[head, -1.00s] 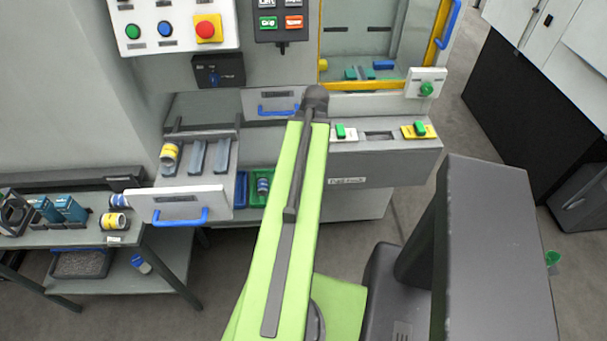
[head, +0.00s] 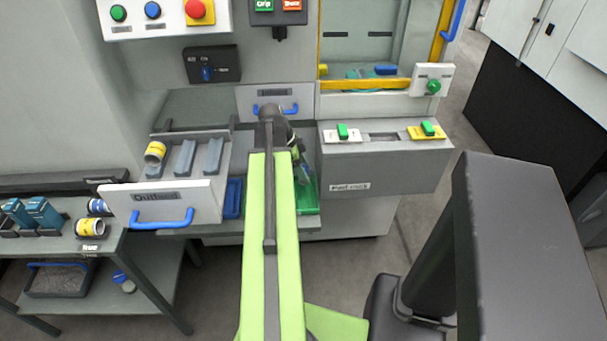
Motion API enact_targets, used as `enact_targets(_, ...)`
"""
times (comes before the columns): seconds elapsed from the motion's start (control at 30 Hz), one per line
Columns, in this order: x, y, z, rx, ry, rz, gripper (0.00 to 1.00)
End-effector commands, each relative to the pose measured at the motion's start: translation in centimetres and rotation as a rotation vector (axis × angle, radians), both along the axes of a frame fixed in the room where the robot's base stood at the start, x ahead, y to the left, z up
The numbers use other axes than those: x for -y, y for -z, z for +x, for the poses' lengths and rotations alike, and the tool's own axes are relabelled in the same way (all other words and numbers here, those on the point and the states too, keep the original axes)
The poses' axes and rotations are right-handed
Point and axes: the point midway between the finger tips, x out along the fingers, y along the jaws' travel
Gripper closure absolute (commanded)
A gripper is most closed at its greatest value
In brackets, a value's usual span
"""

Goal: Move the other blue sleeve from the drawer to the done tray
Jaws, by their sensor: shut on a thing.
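The open drawer (head: 168,197) has a white front and a blue handle. One yellow-banded sleeve (head: 155,153) lies at its left; no blue sleeve shows in it. The green tray (head: 307,201), which I take as the done tray, is right of the drawer beside a blue tray (head: 232,198). My arm covers part of it. My gripper (head: 303,168) points down over the green tray's area, shut on what I take to be the blue sleeve. The held piece is small and mostly hidden, so its colour and contact with the tray cannot be told.
A side table (head: 150,240) at left holds more sleeves (head: 89,228) and teal blocks (head: 42,212). A grey ledge with green switches (head: 385,160) is right of my gripper. The closed drawer with a blue handle (head: 275,100) is behind my wrist.

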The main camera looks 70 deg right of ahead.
Motion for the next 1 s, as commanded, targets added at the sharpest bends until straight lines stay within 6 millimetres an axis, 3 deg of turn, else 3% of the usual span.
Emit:
enact_targets(0.27, 0.0, 0.8, 0.0, 0.001, -0.003, -0.001, 0.95)
enact_targets(1.0, 0.0, 7.5, 0.1, 0.001, -0.006, 0.0, 0.95)
